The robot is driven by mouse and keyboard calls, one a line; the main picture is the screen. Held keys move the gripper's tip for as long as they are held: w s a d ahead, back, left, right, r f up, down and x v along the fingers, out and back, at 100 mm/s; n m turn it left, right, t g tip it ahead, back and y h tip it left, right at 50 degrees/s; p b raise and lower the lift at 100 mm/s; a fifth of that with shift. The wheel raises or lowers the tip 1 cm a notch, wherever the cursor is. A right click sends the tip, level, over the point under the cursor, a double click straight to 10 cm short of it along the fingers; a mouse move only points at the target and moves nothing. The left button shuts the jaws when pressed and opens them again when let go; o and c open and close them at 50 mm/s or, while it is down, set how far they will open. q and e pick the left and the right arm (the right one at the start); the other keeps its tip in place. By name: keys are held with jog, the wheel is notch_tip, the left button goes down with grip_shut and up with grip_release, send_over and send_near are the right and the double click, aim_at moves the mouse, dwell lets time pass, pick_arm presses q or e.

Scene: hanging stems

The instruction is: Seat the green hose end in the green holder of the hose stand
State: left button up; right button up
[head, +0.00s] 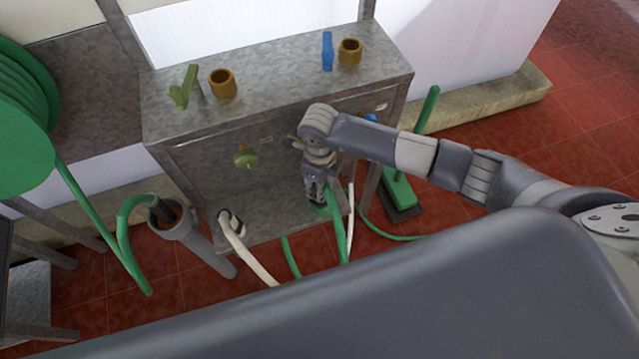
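The metal hose stand (285,80) has a flat top and a lower shelf. My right gripper (316,196) points down in front of the stand, low over the right part of the shelf. A green hose (338,235) rises from the floor to just beside its fingers. The hose's end is hidden or too small to make out there. A small green patch (319,209) shows under the fingertips; I cannot tell whether it is the holder or the hose end. Whether the fingers are closed on anything is unclear. My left gripper is out of view.
A white hose (243,247) ends at the shelf's left. A grey tube (190,235) takes another green hose (123,225), left of the stand. A green reel (25,120) is at far left and a green broom (398,188) at right. Brass cups and valve handles sit on top.

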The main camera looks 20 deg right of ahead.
jog(key=shift+f, duration=0.15)
jog(key=o, duration=1.1)
